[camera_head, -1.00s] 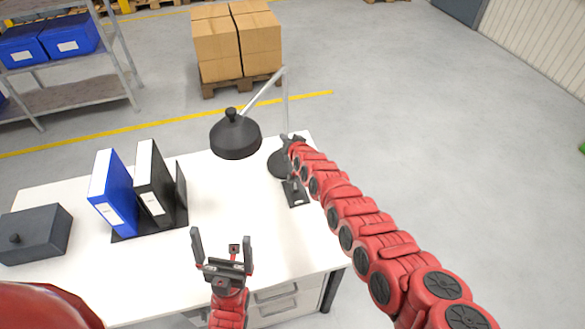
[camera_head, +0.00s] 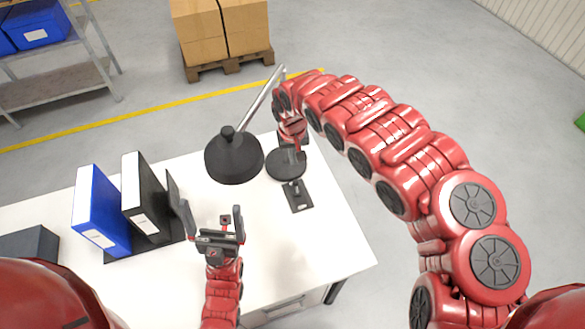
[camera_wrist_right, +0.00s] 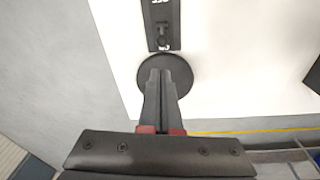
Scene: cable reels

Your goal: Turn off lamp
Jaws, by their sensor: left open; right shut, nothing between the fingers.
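The desk lamp has a black shade (camera_head: 233,160), a thin grey arm and a round dark base (camera_head: 286,166) near the desk's far right edge. A dark switch plate (camera_head: 300,197) lies just in front of the base. In the right wrist view the switch plate (camera_wrist_right: 174,10) has pale lettering and a small dark toggle near its lower end. My right gripper (camera_wrist_right: 163,72) is shut and empty, its fingertips over the lamp base, pointing toward the plate, with no visible contact with the toggle. My left gripper (camera_head: 212,222) is open and empty above the desk front.
A blue binder (camera_head: 100,215) and a black binder (camera_head: 146,200) stand in a holder on the left of the white desk (camera_head: 300,250). A dark box (camera_head: 30,245) sits at far left. The desk middle is clear. Boxes on a pallet stand behind.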

